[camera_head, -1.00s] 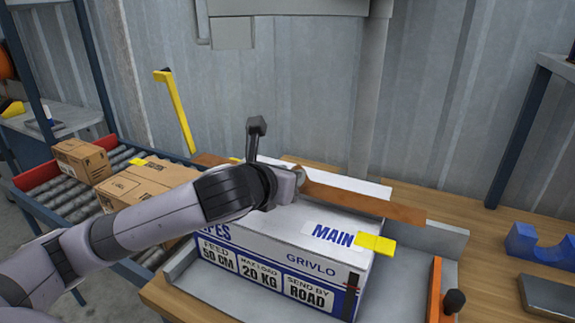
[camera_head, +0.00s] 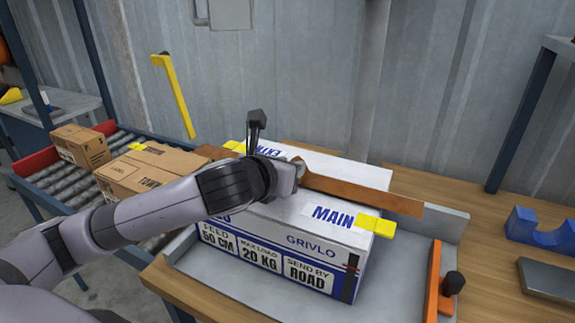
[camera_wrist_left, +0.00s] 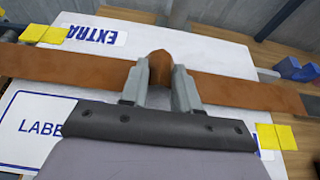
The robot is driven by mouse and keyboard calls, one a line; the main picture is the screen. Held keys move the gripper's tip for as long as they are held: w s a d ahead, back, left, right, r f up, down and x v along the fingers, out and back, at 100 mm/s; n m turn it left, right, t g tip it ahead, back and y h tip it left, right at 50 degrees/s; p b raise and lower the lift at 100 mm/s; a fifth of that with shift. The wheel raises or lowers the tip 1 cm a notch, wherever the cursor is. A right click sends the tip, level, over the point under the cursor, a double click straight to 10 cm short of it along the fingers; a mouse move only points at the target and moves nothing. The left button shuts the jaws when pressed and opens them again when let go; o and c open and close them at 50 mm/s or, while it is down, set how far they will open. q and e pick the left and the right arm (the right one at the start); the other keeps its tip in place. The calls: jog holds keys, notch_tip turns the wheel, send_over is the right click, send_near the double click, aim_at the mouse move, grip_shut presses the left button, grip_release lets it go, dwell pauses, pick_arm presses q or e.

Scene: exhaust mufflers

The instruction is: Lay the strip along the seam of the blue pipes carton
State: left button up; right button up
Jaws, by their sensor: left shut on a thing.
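The white carton with blue print (camera_head: 285,243) sits in a grey metal tray on the bench, with a MAIN label on its top. The brown strip (camera_head: 365,195) runs lengthwise over the carton top, its right end past the carton's edge. My left gripper (camera_head: 298,178) is shut on the strip's middle. In the left wrist view the strip (camera_wrist_left: 85,65) is pinched into a bump between the fingers (camera_wrist_left: 160,75). I cannot tell whether the strip touches the carton; the seam is not clearly visible. My right gripper is not in view.
Yellow tabs (camera_head: 375,226) sit at the carton's edges. An orange clamp bar with a black knob (camera_head: 453,283) stands at right. A blue cradle (camera_head: 540,233) and a grey block (camera_head: 547,281) lie further right. Brown boxes (camera_head: 150,170) rest on the roller conveyor (camera_head: 62,182) at left.

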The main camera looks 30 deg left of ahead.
pick_arm(q)
jog(key=shift+f, duration=0.4)
jog(key=o, duration=1.1)
jog(key=shift+c, duration=0.2)
jog(key=shift+v, duration=3.6)
jog(key=shift+s+f, duration=0.1)
